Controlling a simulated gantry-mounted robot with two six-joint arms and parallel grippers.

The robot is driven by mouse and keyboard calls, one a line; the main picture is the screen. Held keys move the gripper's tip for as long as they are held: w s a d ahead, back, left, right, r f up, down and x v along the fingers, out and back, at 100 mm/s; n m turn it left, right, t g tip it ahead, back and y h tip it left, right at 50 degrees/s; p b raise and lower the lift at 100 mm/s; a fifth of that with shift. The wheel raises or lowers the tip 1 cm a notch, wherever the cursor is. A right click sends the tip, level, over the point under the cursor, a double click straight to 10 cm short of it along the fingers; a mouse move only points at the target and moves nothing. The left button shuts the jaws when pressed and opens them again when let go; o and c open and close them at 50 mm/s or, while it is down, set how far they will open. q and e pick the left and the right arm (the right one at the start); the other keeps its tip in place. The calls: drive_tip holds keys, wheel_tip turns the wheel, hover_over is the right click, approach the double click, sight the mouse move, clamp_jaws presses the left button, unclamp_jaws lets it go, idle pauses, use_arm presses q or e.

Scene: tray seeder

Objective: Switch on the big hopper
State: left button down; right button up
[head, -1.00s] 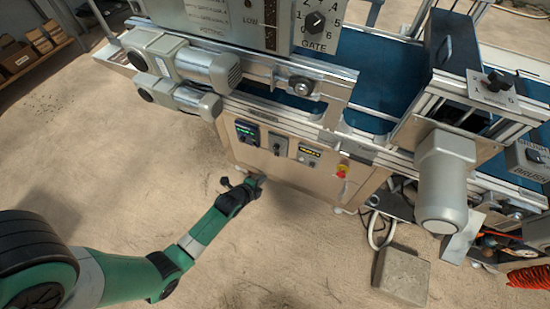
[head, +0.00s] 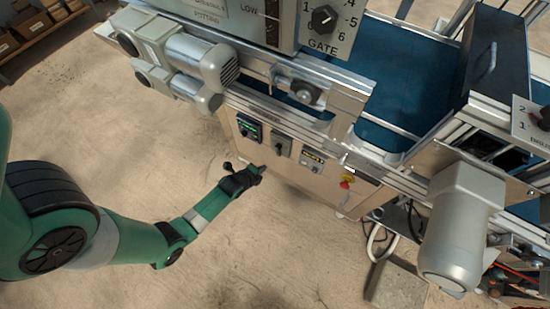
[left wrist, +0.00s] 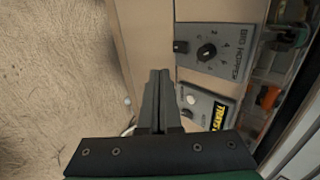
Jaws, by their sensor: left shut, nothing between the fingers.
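The big hopper control box (left wrist: 230,42) is a grey plate lettered BIG HOPPER in the left wrist view. It carries a round black dial (left wrist: 207,52) with numbers and a small black switch (left wrist: 180,47). Which way the switch is set is too small to tell. In the head view the box (head: 282,142) sits on the beige cabinet front, between two display boxes. My left gripper (head: 262,169) is shut and empty, in front of and below the boxes. In the wrist view its fingers (left wrist: 160,73) point just left of the box, apart from the switch. My right gripper is not in view.
A red emergency button (head: 346,182) is further right. Motors (head: 190,65) overhang the cabinet. The floor in front is clear.

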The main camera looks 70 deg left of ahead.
sight(279, 153)
use_arm(q)
drive_tip(key=w+a+r+b+x, duration=0.1)
drive_tip(key=b+x, duration=0.7)
drive_tip(key=x, duration=0.3)
drive_tip(key=shift+w+a+r, duration=0.15)
drive_tip(key=shift+w, duration=0.35)
